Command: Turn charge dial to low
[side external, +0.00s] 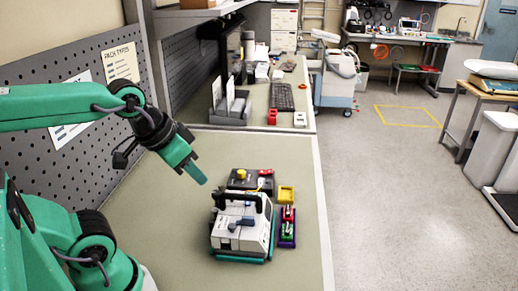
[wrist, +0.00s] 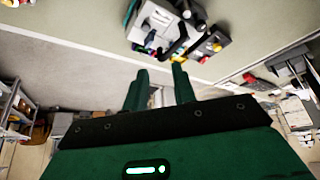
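A white device (side external: 225,234) with a black carry handle (side external: 238,197) and a teal base stands on the green-grey bench. A blue dial-like part (side external: 242,222) shows on its near face; its setting is too small to read. A black box (side external: 245,182) with a yellow knob (side external: 241,174) stands behind it. I cannot tell for certain which one is the charge dial. The white device also shows in the wrist view (wrist: 148,24). My gripper (side external: 200,178) is in the air, left of and above the device, touching nothing. Its two fingers (wrist: 160,85) are apart and empty.
The bench is clear in front and to the left. A perforated panel (side external: 60,150) rises along the left side.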

